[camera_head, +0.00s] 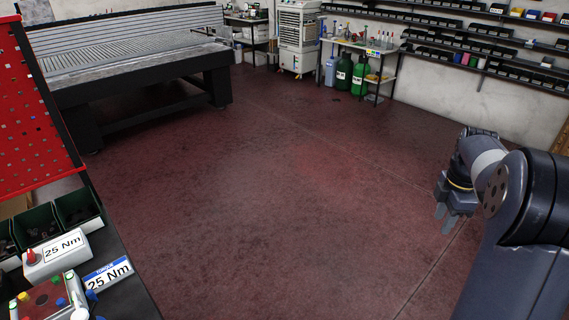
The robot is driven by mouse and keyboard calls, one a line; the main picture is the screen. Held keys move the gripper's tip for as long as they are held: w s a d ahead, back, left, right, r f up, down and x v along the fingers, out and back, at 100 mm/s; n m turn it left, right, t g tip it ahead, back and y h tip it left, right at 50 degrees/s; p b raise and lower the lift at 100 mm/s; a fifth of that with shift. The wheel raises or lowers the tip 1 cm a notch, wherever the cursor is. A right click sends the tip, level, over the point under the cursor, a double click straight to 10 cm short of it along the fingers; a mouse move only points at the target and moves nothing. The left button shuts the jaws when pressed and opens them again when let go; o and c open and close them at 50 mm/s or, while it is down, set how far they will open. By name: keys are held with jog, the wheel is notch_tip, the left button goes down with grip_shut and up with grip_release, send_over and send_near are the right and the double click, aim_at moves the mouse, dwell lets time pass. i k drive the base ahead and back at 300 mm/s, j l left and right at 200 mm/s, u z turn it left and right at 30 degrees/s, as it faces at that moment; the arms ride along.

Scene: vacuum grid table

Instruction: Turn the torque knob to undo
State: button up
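A white box labelled "25 Nm" (57,256) stands on the dark bench at the lower left. A small red knob (31,257) sits at its left end; it may be the torque knob, but its setting is too small to read. A blue-and-white sign (107,276), also reading "25 Nm", is beside the box. My gripper (445,222) hangs over the open floor at the right, far from the bench. Its fingers point down, look apart and hold nothing visible.
A reddish box with several coloured knobs (44,299) is cut off at the lower left corner. Dark green bins (80,208) and a red perforated panel (35,120) stand behind. A grid table (140,60) is at the back left. The middle floor is clear.

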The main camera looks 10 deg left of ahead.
aim_at(33, 258)
jog(key=i+l+u, duration=0.1)
jog(key=i, duration=0.4)
jog(key=i+l, duration=0.2)
jog(key=i, duration=0.3)
jog(key=i+j+u, duration=0.1)
jog(key=i+u, duration=0.15)
jog(key=u, duration=0.2)
jog(key=i+u, duration=0.25)
jog(key=u, duration=0.2)
jog(key=i+u, duration=0.25)
jog(key=u, duration=0.2)
jog(key=i+l+u, duration=0.15)
jog(key=u, duration=0.3)
jog(key=i+u, duration=0.2)
jog(key=u, duration=0.3)
jog(key=i+u, duration=0.2)
jog(key=u, duration=0.25)
jog(key=i+l+u, duration=0.1)
jog(key=u, duration=0.4)
jog(key=i+l+u, duration=0.2)
jog(key=u, duration=0.3)
jog(key=i+l+u, duration=0.2)
jog(key=u, duration=0.2)
jog(key=i+l+u, duration=0.35)
